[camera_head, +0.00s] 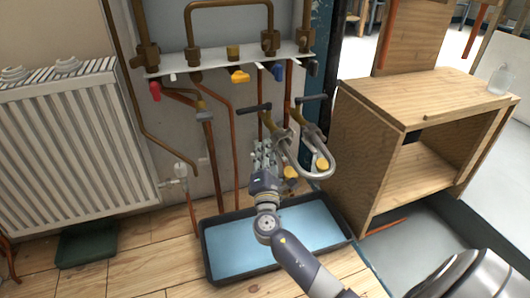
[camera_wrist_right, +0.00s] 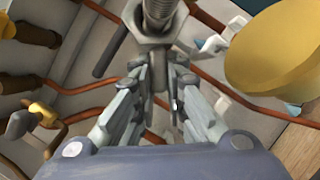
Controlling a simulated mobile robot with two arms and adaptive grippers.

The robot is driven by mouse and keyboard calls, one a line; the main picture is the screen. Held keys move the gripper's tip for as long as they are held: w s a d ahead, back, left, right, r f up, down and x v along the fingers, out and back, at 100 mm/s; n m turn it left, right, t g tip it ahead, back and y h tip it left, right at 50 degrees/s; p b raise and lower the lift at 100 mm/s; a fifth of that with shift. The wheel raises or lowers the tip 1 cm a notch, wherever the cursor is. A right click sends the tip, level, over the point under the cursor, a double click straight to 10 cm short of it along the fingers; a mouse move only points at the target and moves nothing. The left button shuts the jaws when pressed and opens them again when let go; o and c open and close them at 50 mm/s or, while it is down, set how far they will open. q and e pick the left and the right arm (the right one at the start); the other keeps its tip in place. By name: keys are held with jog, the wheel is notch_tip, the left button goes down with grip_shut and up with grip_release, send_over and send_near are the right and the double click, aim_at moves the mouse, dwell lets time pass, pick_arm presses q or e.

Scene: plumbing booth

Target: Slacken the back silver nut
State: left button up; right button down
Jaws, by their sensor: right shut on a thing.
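The fingers partly hide the gripped part, and the nut is too small to make out in the head view. I cannot tell from the views whether it is the back one. My left gripper is out of view.
A dark tray with a blue inside (camera_head: 235,255) lies below. Yellow round caps (camera_head: 322,164) sit close by; one fills the wrist view's right (camera_wrist_right: 280,50). Copper pipes (camera_head: 215,160) run down the wall. A wooden cabinet (camera_head: 365,150) stands right, a radiator (camera_head: 75,145) left.

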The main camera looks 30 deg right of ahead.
jog(key=shift+f, duration=0.1)
jog(key=c, duration=1.7)
grip_release()
jog(key=shift+o, duration=0.3)
